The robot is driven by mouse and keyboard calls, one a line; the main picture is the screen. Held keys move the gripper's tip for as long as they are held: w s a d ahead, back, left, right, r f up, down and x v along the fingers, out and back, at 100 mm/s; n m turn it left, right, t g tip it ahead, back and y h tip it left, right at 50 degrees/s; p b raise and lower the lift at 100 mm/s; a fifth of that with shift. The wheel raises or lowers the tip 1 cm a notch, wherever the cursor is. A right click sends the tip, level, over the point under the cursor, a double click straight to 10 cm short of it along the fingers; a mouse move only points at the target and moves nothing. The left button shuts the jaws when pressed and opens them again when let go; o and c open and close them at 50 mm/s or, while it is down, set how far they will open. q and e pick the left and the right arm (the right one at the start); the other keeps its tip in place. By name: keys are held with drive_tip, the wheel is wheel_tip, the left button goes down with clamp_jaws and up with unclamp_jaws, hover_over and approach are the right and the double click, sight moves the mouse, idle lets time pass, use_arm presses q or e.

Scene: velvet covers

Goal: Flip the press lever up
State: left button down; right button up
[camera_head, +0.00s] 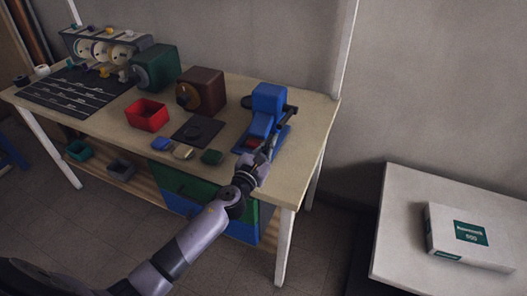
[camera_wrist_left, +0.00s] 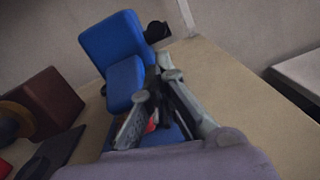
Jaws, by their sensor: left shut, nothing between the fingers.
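The blue press (camera_head: 268,98) stands near the right end of the workbench, and it fills the middle of the left wrist view (camera_wrist_left: 112,42). Its dark lever (camera_head: 287,117) is on the press's right side and slants down toward the front. A black knob-like part (camera_wrist_left: 156,32) shows beside the press head in the wrist view. My left gripper (camera_head: 268,146) is shut and empty, low at the front right of the press, close to the lever. Its fingertips (camera_wrist_left: 163,66) converge in front of the blue body; whether they touch the lever I cannot tell. My right gripper is out of view.
A brown machine (camera_head: 203,90), a green machine (camera_head: 156,67) and a red bin (camera_head: 147,114) stand left of the press. A dark mat (camera_head: 198,131) and small coloured pads lie near the front edge. The bench right of the press is clear. A white table (camera_head: 400,230) with a box stands apart at right.

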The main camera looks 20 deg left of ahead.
use_arm(q)
drive_tip(key=shift+w+d, duration=0.1)
drive_tip(key=shift+w, duration=0.9)
drive_tip(key=shift+r, duration=0.1)
drive_tip(key=shift+r+p, duration=0.45)
drive_tip(key=shift+p, duration=0.45)
drive_tip(key=shift+g+p, duration=0.3)
drive_tip(key=shift+p, duration=0.05)
drive_tip(key=shift+r+g+p, duration=0.3)
drive_tip(key=shift+r+p, duration=0.15)
drive_tip(key=shift+p, duration=0.75)
drive_tip(key=w+r+p, duration=0.6)
drive_tip(key=r+p, duration=0.5)
drive_tip(key=p, duration=0.2)
drive_tip(key=shift+r, duration=0.2)
